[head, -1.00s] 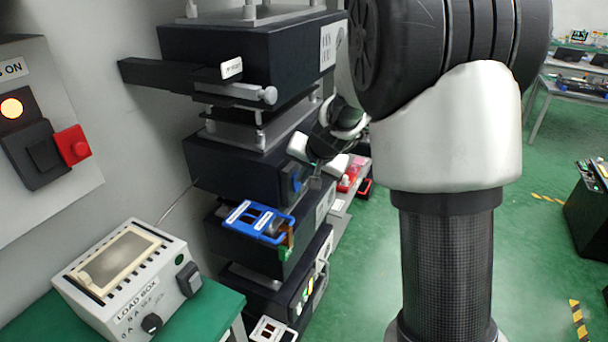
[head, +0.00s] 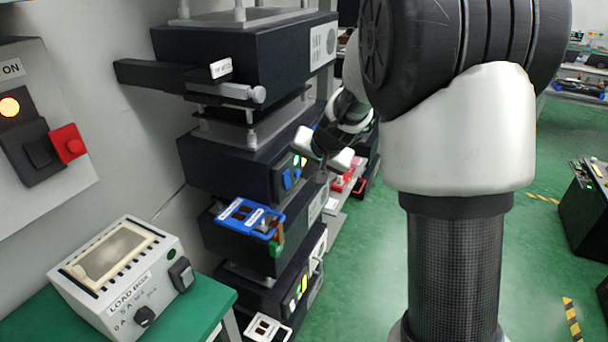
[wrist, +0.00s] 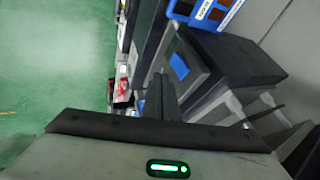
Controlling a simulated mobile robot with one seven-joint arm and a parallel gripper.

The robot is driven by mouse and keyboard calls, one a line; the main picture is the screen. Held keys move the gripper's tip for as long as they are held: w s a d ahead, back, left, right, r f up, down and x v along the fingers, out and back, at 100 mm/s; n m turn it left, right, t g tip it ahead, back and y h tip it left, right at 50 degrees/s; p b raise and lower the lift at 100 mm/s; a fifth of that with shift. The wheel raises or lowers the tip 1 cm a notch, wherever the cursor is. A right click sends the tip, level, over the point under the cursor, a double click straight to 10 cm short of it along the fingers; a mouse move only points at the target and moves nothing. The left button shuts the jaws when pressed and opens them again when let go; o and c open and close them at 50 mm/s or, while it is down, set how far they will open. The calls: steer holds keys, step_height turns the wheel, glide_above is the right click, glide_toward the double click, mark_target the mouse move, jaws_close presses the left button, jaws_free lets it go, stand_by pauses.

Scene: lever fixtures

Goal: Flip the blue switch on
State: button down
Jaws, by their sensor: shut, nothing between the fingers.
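The blue switch (head: 287,180) is on the front face of a dark box in the rack, left of my gripper in the head view. In the wrist view the blue switch (wrist: 179,66) is a small blue rocker on a grey plate, just right of and beyond the fingers. My gripper (head: 321,175) is shut and empty. Its fingers also show in the wrist view (wrist: 161,95), pointing away beside the dark box. They look apart from the switch, though the exact gap is hard to tell. The rocker's exact tilt is too small to read.
A blue-framed panel (head: 248,215) juts from the box below. A load box (head: 125,270) stands on a green table at lower left. A wall panel (head: 40,120) with a lit orange lamp and a red knob is at left.

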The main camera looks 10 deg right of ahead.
steer(key=a+p+v, duration=0.1)
steer(key=p+v, duration=0.1)
steer(key=v, duration=0.7)
steer(key=shift+r, duration=0.7)
steer(key=shift+w+a, duration=0.1)
steer(key=s+r+n+p, duration=0.2)
steer(key=s+r, duration=0.2)
steer(key=s, duration=1)
steer(key=s+r+n+g+h+p, duration=0.1)
steer(key=s+r+n+p, duration=0.1)
steer(key=s, duration=1.2)
step_height(320, 180, up, 2)
steer(key=shift+s+n+h+p, duration=0.3)
steer(key=shift+s+n+p, duration=0.1)
steer(key=shift+n, duration=0.4)
